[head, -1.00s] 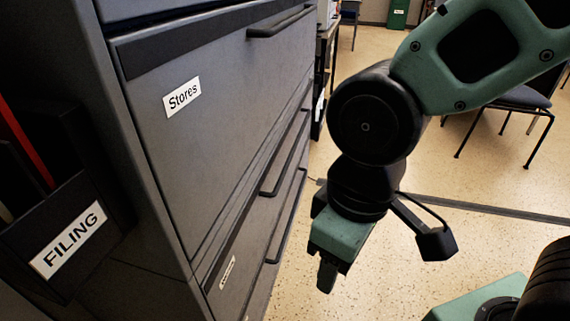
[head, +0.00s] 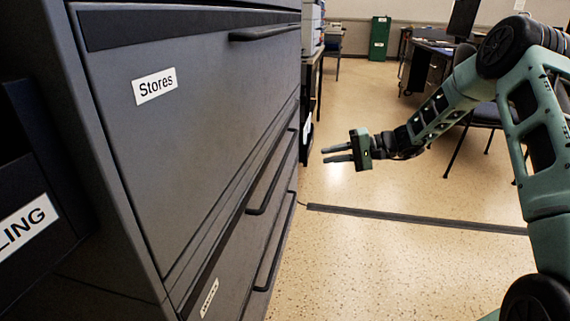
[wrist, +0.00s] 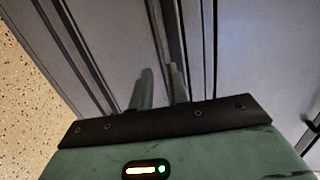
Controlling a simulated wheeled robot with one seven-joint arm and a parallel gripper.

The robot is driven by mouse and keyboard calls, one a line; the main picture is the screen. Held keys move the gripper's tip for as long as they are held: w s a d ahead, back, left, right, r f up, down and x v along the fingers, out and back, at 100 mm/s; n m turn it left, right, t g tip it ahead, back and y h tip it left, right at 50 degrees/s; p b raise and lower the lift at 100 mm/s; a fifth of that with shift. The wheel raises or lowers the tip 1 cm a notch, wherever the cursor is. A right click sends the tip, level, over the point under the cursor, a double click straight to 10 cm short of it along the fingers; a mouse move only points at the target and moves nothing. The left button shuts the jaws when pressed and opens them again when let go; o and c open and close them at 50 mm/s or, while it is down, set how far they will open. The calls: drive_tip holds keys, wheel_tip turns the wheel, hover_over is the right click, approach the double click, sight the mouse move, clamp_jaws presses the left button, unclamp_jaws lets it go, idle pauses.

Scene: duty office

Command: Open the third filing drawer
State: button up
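The grey filing cabinet (head: 190,125) fills the left of the head view, all visible drawers shut. Below are a second handle (head: 273,175) and a third, lower handle (head: 276,240). A lower label (head: 209,298) is too slanted to read. My gripper (head: 337,153) is open and empty, fingers pointing left toward the cabinet, apart from the handles. In the wrist view, its two fingers (wrist: 160,80) are parted in front of the grey drawer fronts (wrist: 110,45).
A dark holder with a partly visible label (head: 28,228) hangs on the cabinet's left side. Speckled floor (head: 400,265) is open to the right, crossed by a dark floor strip (head: 410,217). Desks and a chair (head: 480,112) stand behind my arm.

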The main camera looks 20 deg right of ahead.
sight(285, 155)
drive_tip(key=w+d+f+t, duration=0.1)
drive_tip(key=d+t, duration=0.1)
drive_tip(key=d, duration=0.2)
drive_tip(key=shift+m, duration=0.5)
drive_tip(key=shift+b+x, duration=2.55)
drive_tip(key=shift+x, duration=6.2)
drive_tip(key=shift+s+f, duration=0.1)
drive_tip(key=shift+c, duration=0.4)
clamp_jaws()
